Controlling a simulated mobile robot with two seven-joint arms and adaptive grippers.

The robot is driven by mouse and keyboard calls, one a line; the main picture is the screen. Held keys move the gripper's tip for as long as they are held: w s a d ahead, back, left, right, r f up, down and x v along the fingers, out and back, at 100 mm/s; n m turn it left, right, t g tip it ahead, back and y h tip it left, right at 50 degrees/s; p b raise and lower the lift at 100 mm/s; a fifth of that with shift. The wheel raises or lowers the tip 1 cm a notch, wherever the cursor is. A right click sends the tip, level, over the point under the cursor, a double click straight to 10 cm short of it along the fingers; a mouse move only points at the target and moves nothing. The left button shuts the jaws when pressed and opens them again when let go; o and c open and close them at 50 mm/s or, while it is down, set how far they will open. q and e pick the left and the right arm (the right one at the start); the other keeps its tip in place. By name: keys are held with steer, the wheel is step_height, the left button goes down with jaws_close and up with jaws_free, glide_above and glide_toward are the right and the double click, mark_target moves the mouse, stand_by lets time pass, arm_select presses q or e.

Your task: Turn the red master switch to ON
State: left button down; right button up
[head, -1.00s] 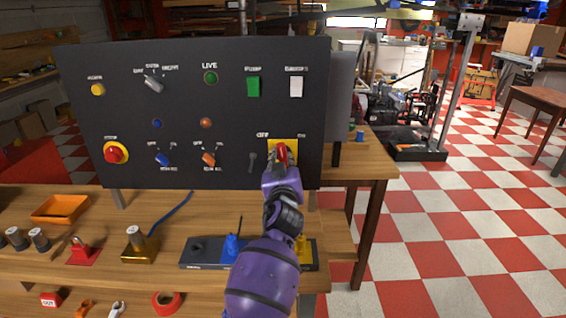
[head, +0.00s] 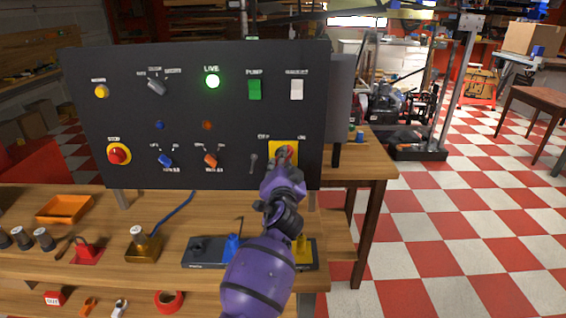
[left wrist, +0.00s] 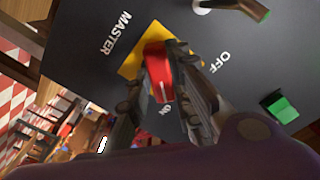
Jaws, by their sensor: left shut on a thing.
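The red master switch (head: 288,152) sits on a yellow plate (head: 276,146) at the lower right of the black panel. In the left wrist view, its red handle (left wrist: 158,72) points toward the ON label, away from OFF. My left gripper (left wrist: 160,95) has its two dark fingers on either side of the handle, shut on it. In the head view my purple left gripper (head: 284,166) covers part of the switch. The LIVE lamp (head: 212,81) above glows bright green. My right gripper is not in view.
The panel (head: 120,70) also carries a red stop button (head: 118,153), a green pump switch (head: 254,89), a white switch (head: 296,89) and small knobs. Below, the wooden bench (head: 185,215) holds an orange tray (head: 65,208) and several small parts. Checkered floor is open at right.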

arm_select(q)
steer(key=shift+f+m, duration=0.1)
steer(key=shift+m, duration=0.4)
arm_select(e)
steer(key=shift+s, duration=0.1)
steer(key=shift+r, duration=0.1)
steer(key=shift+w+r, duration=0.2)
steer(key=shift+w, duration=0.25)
arm_select(q)
steer(key=c, duration=1.6)
jaws_free()
steer(key=shift+o, duration=0.2)
steer(key=s, duration=1.2)
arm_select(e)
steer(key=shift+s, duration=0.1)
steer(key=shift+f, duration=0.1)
